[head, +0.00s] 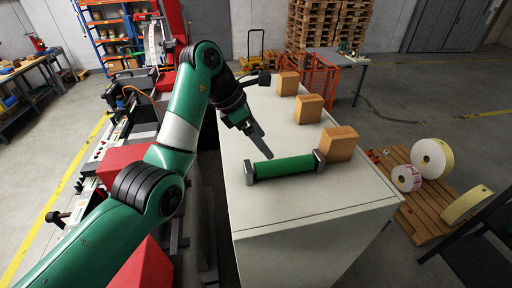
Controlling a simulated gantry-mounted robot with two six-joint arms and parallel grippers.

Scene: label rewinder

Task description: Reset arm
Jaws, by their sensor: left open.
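My left arm comes in from the left, and its open, empty gripper (262,143) hangs over the left part of a white cabinet top (270,108). A green roller (285,168) with dark end flanges lies across the cabinet top, just below and right of the gripper in the picture. The gripper appears apart from the roller. One grey finger shows clearly; the other is mostly hidden. My right gripper is not in view.
Several tan boxes (309,108) stand along the cabinet's right edge. The red and grey label machine (128,158) is left of the cabinet, partly behind my arm. A wooden pallet with label rolls (433,158) stands on the floor at right. The cabinet's front top is clear.

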